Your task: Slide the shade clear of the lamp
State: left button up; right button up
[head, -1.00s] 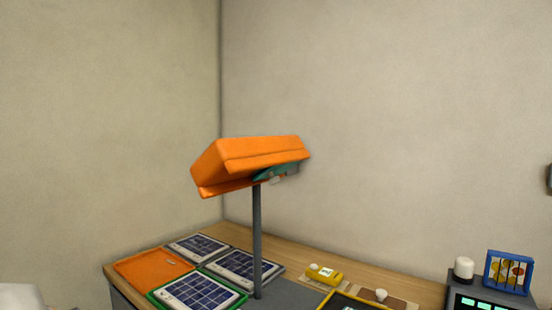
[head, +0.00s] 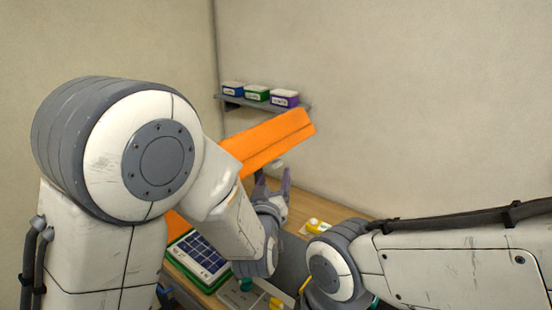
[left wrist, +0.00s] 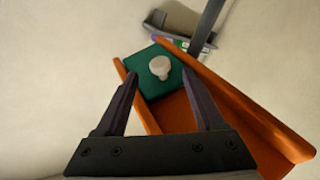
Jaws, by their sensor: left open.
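The orange shade (head: 270,140) stands out tilted above the desk, its left part hidden behind my left arm. In the left wrist view the shade (left wrist: 235,98) is a channel with raised side walls around a teal plate (left wrist: 143,66) with a white knob (left wrist: 160,66). The grey lamp post (left wrist: 207,28) shows beyond it. My left gripper (head: 272,178) is open and empty just under the shade. In the left wrist view its fingers (left wrist: 157,78) stand on either side of the knob, apart from it. My right gripper is out of view.
A wall shelf (head: 290,106) with several small boxes is behind the shade. The desk (head: 330,207) below holds a blue solar panel (head: 200,252) in a green frame and a yellow device (head: 314,226). My right arm covers the lower right. The wall above is clear.

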aim_at(277, 167)
pick_arm(q)
jog(key=w, duration=0.1)
jog(key=w+p, duration=0.1)
jog(key=w, duration=0.1)
jog(key=w+p, duration=0.1)
jog(key=w, duration=0.1)
jog(key=shift+w+d+r, duration=0.1)
jog(key=shift+w+d, duration=0.15)
jog(key=shift+d, duration=0.1)
jog(key=shift+w+p, duration=0.3)
jog(key=shift+w, duration=0.2)
grip_shut()
jog(key=shift+d, duration=0.1)
dwell(0.6)
